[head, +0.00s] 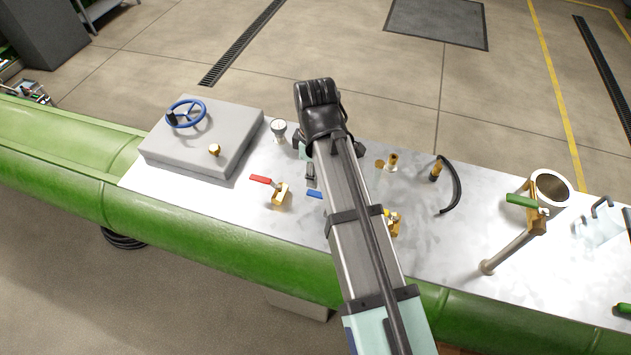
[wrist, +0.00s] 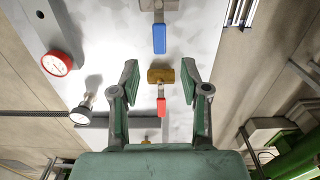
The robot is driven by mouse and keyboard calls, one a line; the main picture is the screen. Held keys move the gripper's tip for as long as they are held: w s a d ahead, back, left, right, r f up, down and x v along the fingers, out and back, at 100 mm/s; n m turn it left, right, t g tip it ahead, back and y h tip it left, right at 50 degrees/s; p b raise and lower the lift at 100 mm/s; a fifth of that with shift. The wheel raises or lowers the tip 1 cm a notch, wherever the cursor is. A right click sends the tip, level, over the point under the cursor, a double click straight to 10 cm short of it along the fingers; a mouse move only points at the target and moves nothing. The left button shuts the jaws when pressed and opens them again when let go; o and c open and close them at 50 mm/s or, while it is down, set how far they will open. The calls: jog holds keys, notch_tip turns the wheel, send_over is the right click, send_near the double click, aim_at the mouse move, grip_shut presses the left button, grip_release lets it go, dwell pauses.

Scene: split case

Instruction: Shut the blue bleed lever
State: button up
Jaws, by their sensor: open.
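The blue lever (head: 314,194) shows as a short end beside my arm in the head view; my arm hides the rest. In the wrist view the blue lever (wrist: 159,38) lies beyond the fingertips, in line with a brass fitting (wrist: 158,4) at the top edge. My gripper (wrist: 160,72) is open and empty. In the wrist picture its fingers stand on either side of a brass valve (wrist: 161,75) with a red lever (wrist: 161,106); I cannot tell the height gap. The red lever (head: 261,180) also shows left of my arm in the head view.
A grey raised block (head: 190,150) with a blue handwheel (head: 186,112) is at the left. A gauge (head: 278,128) stands near my wrist. Brass fittings (head: 393,160), a black hose (head: 455,190) and a green-handled valve (head: 525,201) stand at the right. Bare panel (head: 440,245) lies between.

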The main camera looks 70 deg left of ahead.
jog(key=shift+r, duration=2.15)
